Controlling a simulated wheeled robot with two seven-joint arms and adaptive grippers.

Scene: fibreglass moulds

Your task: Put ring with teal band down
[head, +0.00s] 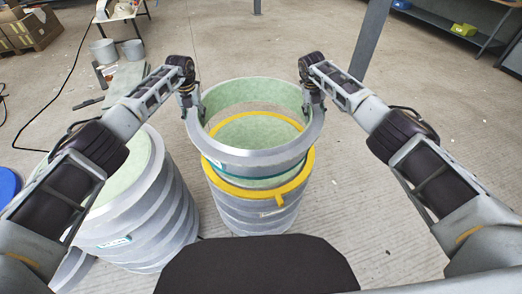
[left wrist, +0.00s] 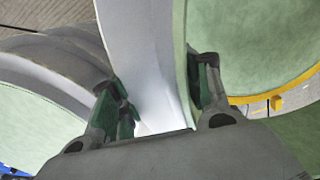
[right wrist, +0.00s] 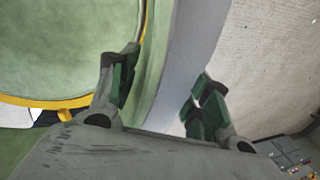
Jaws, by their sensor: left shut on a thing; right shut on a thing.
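The ring with the teal band (head: 262,158) is grey outside and pale green inside. It is held roughly level above the right-hand stack of rings (head: 252,218), whose top ring has a yellow rim (head: 305,172). A gap shows between the held ring and that rim at the front. My left gripper (head: 191,103) is shut on the ring's left wall. My right gripper (head: 313,100) is shut on its right wall. In the left wrist view the ring wall (left wrist: 145,65) runs between the fingers; the right wrist view also shows the wall (right wrist: 185,70) between them.
A second stack of grey rings (head: 150,215) stands close on the left, with a green top. Buckets (head: 133,52) and a post (head: 372,38) stand further back. The concrete floor (head: 370,190) to the right of the right-hand stack is clear.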

